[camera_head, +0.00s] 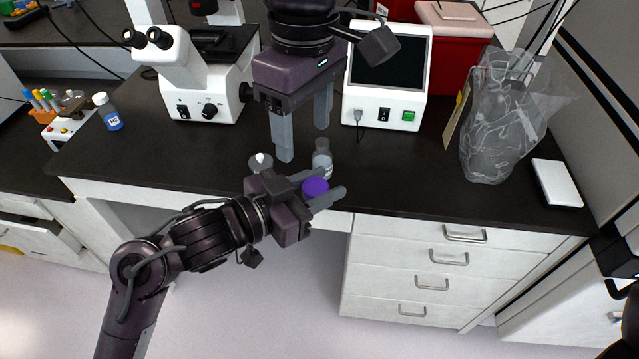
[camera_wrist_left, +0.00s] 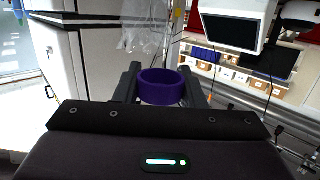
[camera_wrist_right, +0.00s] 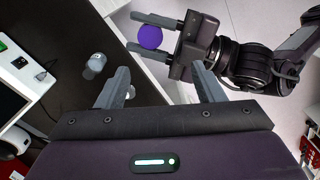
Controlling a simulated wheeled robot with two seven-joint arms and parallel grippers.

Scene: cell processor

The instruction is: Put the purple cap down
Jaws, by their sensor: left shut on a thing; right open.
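The purple cap (camera_head: 315,187) is held between the fingers of my left gripper (camera_head: 333,182), near the front edge of the bench in the head view. The cap (camera_wrist_left: 160,88) shows as an open-looking ring between both fingers in the left wrist view. It also shows in the right wrist view (camera_wrist_right: 150,37), apart from the bench surface. A small clear bottle (camera_head: 322,160) with a pale label stands upright on the bench just behind the cap. My right gripper (camera_head: 303,143) is open and empty, pointing down above the bench, to the left of the bottle.
A small round item with a white top (camera_head: 260,161) sits left of my left gripper. A microscope (camera_head: 205,75) and a white screen device (camera_head: 385,85) stand behind. A clear bag (camera_head: 500,125) stands right. The black bench (camera_head: 400,180) is clear between bottle and bag.

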